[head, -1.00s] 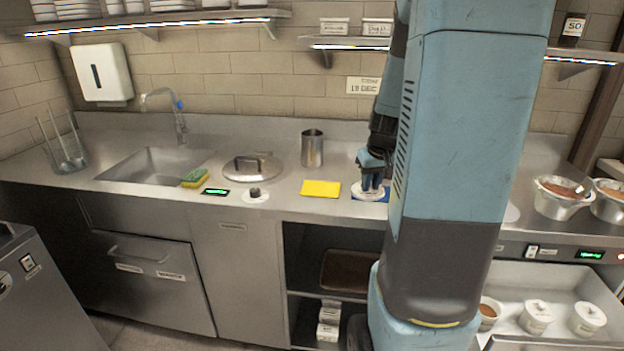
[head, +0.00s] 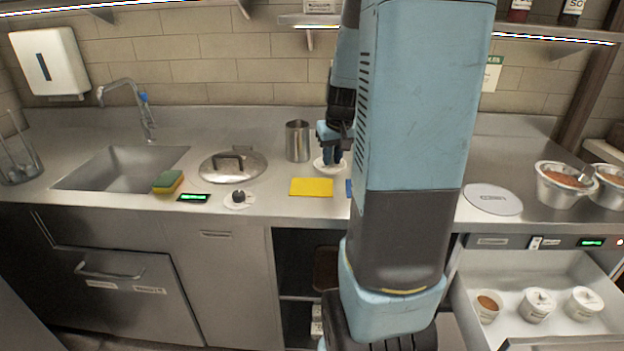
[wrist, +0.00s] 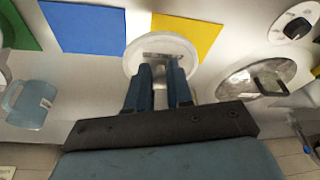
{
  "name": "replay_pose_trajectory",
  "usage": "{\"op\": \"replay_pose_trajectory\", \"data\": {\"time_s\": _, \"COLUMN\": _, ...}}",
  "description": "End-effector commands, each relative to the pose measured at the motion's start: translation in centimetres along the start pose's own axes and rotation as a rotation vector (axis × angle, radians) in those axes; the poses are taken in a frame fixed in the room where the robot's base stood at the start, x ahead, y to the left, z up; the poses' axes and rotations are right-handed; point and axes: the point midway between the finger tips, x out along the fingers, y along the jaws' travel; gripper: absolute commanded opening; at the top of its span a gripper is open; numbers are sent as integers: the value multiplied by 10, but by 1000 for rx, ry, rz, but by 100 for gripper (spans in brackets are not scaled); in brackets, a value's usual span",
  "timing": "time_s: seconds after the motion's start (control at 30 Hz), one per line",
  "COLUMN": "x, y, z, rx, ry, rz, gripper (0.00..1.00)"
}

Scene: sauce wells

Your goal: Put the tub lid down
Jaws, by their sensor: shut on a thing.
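My gripper (wrist: 160,82) is shut on a round white tub lid (wrist: 141,52), with the fingers on its raised middle part. In the head view the lid (head: 321,165) shows below my gripper (head: 332,160), behind and right of the yellow mat (head: 311,187) and right of the steel pot. In the wrist view it overlaps the edges of the yellow mat and the blue mat (wrist: 85,25). I cannot tell whether it touches the counter. An open tub of brown sauce (head: 487,308) stands in the open drawer (head: 570,268).
Two lidded tubs (head: 537,306) (head: 584,303) share the drawer. On the counter are a steel pot (head: 298,141), a steel pot lid (head: 222,168), a black-knobbed white disc (head: 239,200), a sponge (head: 168,182) and filled steel bowls (head: 565,185). My arm hides part of the counter.

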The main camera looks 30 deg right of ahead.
Motion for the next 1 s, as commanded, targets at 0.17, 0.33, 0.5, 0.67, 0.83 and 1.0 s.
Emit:
{"op": "replay_pose_trajectory", "data": {"time_s": 0.17, "x": 31, "y": -19, "z": -15, "rx": -5, "ry": -5, "rz": -2, "gripper": 0}}
{"op": "replay_pose_trajectory", "data": {"time_s": 0.33, "x": 58, "y": -32, "z": -23, "rx": -6, "ry": -4, "rz": -2, "gripper": 0}}
{"op": "replay_pose_trajectory", "data": {"time_s": 0.5, "x": 70, "y": -38, "z": -27, "rx": -6, "ry": -1, "rz": -2, "gripper": 0}}
{"op": "replay_pose_trajectory", "data": {"time_s": 0.67, "x": 76, "y": -41, "z": -29, "rx": -6, "ry": 0, "rz": -2, "gripper": 0}}
{"op": "replay_pose_trajectory", "data": {"time_s": 0.83, "x": 97, "y": -42, "z": -24, "rx": -4, "ry": -3, "rz": -2, "gripper": 0}}
{"op": "replay_pose_trajectory", "data": {"time_s": 1.0, "x": 108, "y": -42, "z": -21, "rx": -6, "ry": 0, "rz": -2, "gripper": 0}}
